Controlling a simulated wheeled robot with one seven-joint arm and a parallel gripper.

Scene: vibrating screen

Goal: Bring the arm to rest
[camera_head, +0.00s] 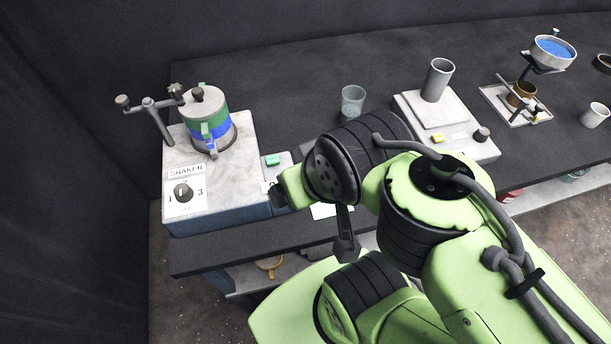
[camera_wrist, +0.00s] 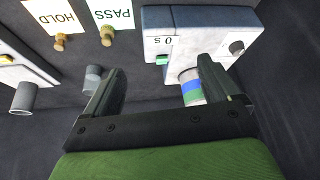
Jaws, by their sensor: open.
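My gripper (camera_wrist: 160,78) is open, with its two dark fingers wide apart and nothing between them. In the head view my green arm reaches over the front edge of the dark bench (camera_head: 300,50), and the gripper itself is hard to make out there.
A clear cup (camera_head: 352,101) stands behind my arm. A scale (camera_head: 465,135) bears a grey cylinder (camera_head: 438,80). Further right are a stand with a blue-filled bowl (camera_head: 553,50) and a white cup (camera_head: 595,115). HOLD (camera_wrist: 53,15) and PASS (camera_wrist: 111,13) cards show in the wrist view.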

